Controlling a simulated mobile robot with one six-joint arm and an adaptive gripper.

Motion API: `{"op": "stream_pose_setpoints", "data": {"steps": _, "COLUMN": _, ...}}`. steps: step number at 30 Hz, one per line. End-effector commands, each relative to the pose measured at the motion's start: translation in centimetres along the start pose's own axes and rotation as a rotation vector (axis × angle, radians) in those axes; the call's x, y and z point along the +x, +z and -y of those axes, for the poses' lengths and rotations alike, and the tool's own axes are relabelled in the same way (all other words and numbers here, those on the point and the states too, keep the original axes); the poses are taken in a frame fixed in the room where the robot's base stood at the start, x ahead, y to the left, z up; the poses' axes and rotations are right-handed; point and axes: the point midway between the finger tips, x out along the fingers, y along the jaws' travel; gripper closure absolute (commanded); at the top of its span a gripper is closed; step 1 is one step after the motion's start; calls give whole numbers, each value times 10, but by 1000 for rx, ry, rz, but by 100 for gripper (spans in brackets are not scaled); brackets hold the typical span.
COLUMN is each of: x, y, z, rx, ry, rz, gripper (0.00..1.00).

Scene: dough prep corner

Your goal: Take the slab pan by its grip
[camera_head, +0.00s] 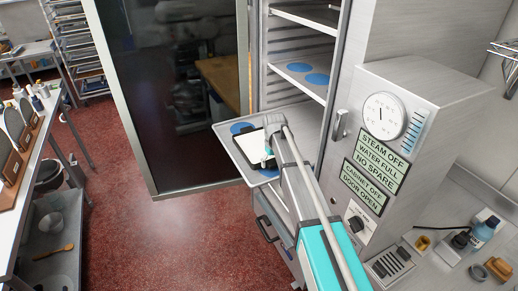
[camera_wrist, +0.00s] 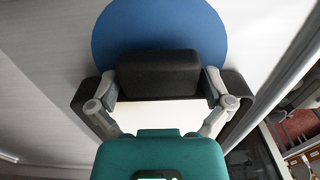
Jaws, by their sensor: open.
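What looks like the slab pan, white with black edges, lies in the head view (camera_head: 250,147) on the pulled-out shelf of the open cabinet. In the wrist view its white face (camera_wrist: 158,112) shows below a black block that looks like its grip (camera_wrist: 158,75). My gripper (camera_wrist: 160,82) is open, one finger on each side of this block. I cannot tell whether the fingers touch it. In the head view my gripper (camera_head: 268,128) is over the pan and hides part of it. A blue disc (camera_wrist: 160,28) lies beyond the block.
The shelf (camera_head: 285,112) sticks out of the cabinet and bears blue discs (camera_head: 240,127). A fixed shelf (camera_head: 325,92) with blue discs is above. The dark cabinet door (camera_head: 170,80) stands open at left. A control box (camera_head: 400,130) stands at right. Red floor (camera_head: 190,225) is clear.

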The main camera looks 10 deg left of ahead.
Motion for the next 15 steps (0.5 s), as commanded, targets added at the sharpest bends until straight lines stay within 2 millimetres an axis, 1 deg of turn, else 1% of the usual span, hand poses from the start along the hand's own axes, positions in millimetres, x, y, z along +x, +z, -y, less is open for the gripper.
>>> {"op": "stream_pose_setpoints", "data": {"steps": 4, "x": 0, "y": 0, "z": 0, "rx": 0, "ry": 0, "rz": 0, "gripper": 0}}
{"op": "stream_pose_setpoints", "data": {"steps": 8, "x": 0, "y": 0, "z": 0, "rx": 0, "ry": 0, "rz": 0, "gripper": 24}}
{"op": "stream_pose_setpoints", "data": {"steps": 9, "x": 0, "y": 0, "z": 0, "rx": 0, "ry": 0, "rz": 0, "gripper": 32}}
{"op": "stream_pose_setpoints", "data": {"steps": 11, "x": 0, "y": 0, "z": 0, "rx": 1, "ry": 0, "rz": 0, "gripper": 43}}
{"op": "stream_pose_setpoints", "data": {"steps": 12, "x": 0, "y": 0, "z": 0, "rx": 1, "ry": 0, "rz": 0, "gripper": 50}}
{"op": "stream_pose_setpoints", "data": {"steps": 14, "x": 0, "y": 0, "z": 0, "rx": 1, "ry": 0, "rz": 0, "gripper": 61}}
{"op": "stream_pose_setpoints", "data": {"steps": 15, "x": 0, "y": 0, "z": 0, "rx": 1, "ry": 0, "rz": 0, "gripper": 69}}
